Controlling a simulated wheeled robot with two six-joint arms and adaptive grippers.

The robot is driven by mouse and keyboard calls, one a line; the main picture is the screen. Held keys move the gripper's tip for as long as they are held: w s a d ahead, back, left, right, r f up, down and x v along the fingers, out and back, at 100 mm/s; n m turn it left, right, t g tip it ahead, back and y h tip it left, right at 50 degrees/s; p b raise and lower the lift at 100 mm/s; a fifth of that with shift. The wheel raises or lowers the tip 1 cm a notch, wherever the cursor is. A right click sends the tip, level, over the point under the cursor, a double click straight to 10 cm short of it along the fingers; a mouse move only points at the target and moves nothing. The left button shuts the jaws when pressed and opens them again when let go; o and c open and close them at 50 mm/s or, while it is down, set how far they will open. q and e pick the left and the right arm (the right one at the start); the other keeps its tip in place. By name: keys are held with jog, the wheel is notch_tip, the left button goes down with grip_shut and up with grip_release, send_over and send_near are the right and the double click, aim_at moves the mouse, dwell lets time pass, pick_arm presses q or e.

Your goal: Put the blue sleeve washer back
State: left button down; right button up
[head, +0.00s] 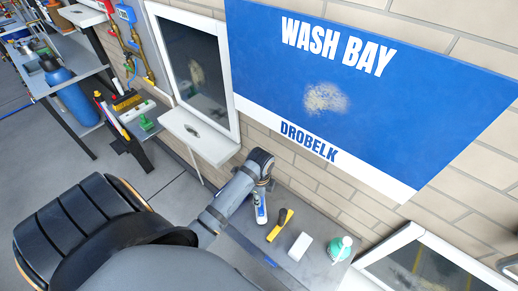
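I cannot pick out a blue sleeve washer with certainty in the head view. A white and blue upright tube (260,207) stands on the grey bench (232,248) below the far end of one of my grey arms. That arm reaches up from the lower left to the brick wall. Neither gripper's fingers can be made out, so I cannot tell whether anything is held.
A yellow and black brush (279,225), a white block (300,246) and a teal-topped bottle (341,247) are on the bench. A blue wash bay sign (400,80) hangs above. Grey floor at left is open.

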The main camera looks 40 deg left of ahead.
pick_arm(q)
jog(key=shift+s+f, duration=0.1)
jog(key=shift+f, duration=1)
pick_arm(e)
jog(key=shift+w+r, duration=0.15)
jog(key=shift+w, duration=0.5)
pick_arm(q)
jog(key=c, duration=1.1)
grip_release()
jog(key=shift+f, duration=0.1)
jog(key=shift+c, duration=0.2)
notch_tip(320, 180, up, 8)
jog(key=shift+r+b, duration=0.1)
jog(key=shift+b, duration=0.3)
notch_tip(320, 180, up, 4)
jog(key=shift+r+p, duration=0.1)
jog(key=shift+p, duration=0.95)
pick_arm(e)
jog(key=shift+s+a+r, duration=0.1)
jog(key=shift+s+r, duration=0.1)
jog(key=shift+r, duration=0.35)
